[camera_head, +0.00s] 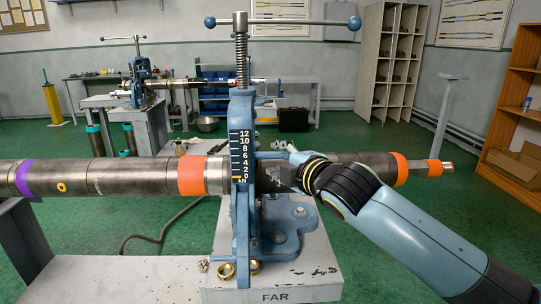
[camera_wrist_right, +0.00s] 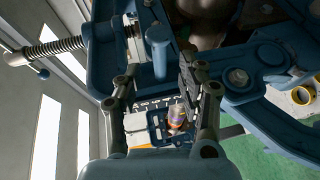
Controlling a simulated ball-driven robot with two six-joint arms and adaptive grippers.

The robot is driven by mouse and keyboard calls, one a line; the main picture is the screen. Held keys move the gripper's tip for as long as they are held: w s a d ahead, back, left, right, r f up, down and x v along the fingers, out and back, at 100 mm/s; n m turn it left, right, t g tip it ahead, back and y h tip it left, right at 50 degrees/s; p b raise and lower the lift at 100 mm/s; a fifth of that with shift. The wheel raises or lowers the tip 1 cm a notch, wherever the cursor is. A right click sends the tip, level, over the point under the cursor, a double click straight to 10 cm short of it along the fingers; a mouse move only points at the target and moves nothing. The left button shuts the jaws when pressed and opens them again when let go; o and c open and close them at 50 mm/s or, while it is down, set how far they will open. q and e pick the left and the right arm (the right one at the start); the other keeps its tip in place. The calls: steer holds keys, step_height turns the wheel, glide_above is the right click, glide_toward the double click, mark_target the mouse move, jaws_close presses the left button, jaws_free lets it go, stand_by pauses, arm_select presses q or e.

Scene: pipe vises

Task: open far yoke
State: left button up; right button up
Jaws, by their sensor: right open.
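The far vise has a blue yoke (camera_head: 241,130) with a force scale, standing upright around the pipe (camera_head: 130,175). Its steel screw (camera_head: 241,50) rises from the top and carries a T-handle (camera_head: 300,22) with blue ball ends. My right gripper (camera_head: 276,172) is at the right side of the yoke, partly hidden behind its own wrist. In the right wrist view my right gripper (camera_wrist_right: 160,68) is open, its fingers on either side of a short blue rounded part (camera_wrist_right: 158,50) of the vise. I cannot tell whether they touch it. My left gripper is not in view.
A second vise (camera_head: 139,75) stands behind at left. Grey shelving (camera_head: 392,62) and an orange shelf (camera_head: 512,105) line the right. Green floor lies open between.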

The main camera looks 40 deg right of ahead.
mark_target(272, 157)
steer(key=x, duration=0.5)
steer(key=shift+c, duration=0.4)
jaws_close()
